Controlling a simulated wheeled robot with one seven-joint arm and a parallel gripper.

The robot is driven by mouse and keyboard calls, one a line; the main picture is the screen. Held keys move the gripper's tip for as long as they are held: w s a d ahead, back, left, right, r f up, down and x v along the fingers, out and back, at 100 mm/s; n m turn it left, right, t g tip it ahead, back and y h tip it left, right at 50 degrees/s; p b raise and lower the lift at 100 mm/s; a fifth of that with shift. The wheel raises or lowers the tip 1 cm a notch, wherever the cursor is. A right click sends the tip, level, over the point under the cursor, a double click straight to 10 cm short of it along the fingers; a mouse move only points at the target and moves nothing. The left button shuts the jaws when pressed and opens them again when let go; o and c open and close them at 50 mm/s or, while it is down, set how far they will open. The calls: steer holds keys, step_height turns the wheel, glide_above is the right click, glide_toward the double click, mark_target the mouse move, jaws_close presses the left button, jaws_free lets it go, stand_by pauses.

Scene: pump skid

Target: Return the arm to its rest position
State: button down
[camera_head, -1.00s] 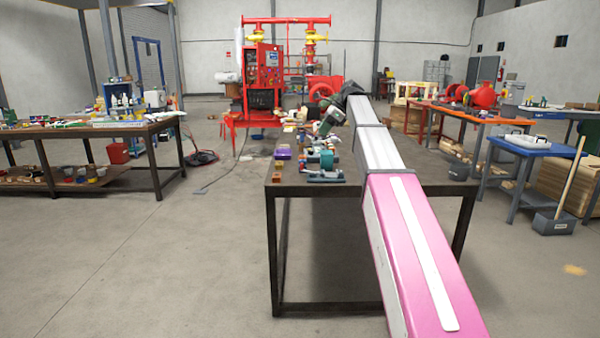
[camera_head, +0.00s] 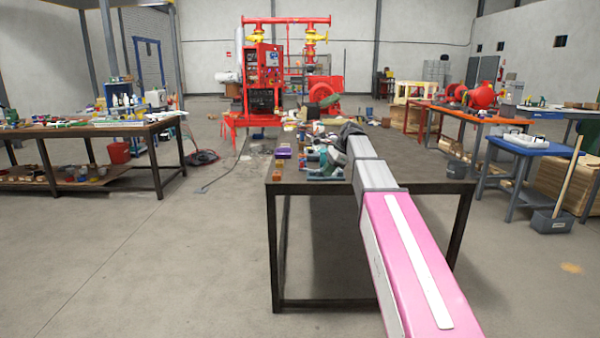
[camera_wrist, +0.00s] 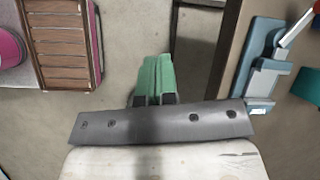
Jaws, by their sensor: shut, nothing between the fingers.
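My arm stretches forward over the dark workbench (camera_head: 425,172) in the head view, its pink and grey links running from the lower right up to a dark joint. My gripper (camera_wrist: 153,72) shows in the wrist view as two green fingers lying side by side, shut and empty. Bare floor shows beyond the fingertips, and the bench edge is to their right. In the head view I cannot clearly pick out the gripper among the items at the bench's left side.
A blue-grey vise (camera_wrist: 264,70) lies right of the fingers. A brown slatted thing (camera_wrist: 64,48) is at the left. A blue table (camera_head: 530,146) stands to the right.

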steer(key=s+d+f+n+h, duration=0.3)
steer(key=s+f+n, duration=0.4)
steer(key=s+f, duration=0.7)
steer(key=s+d+f+n+h, duration=0.2)
steer(key=s+d+f+n, duration=0.3)
steer(key=s+f, duration=1)
step_height(320, 180, down, 6)
steer(key=n, duration=0.2)
steer(key=shift+s+n+h, duration=0.15)
steer(key=shift+n+h, duration=0.25)
steer(key=shift+r, duration=0.1)
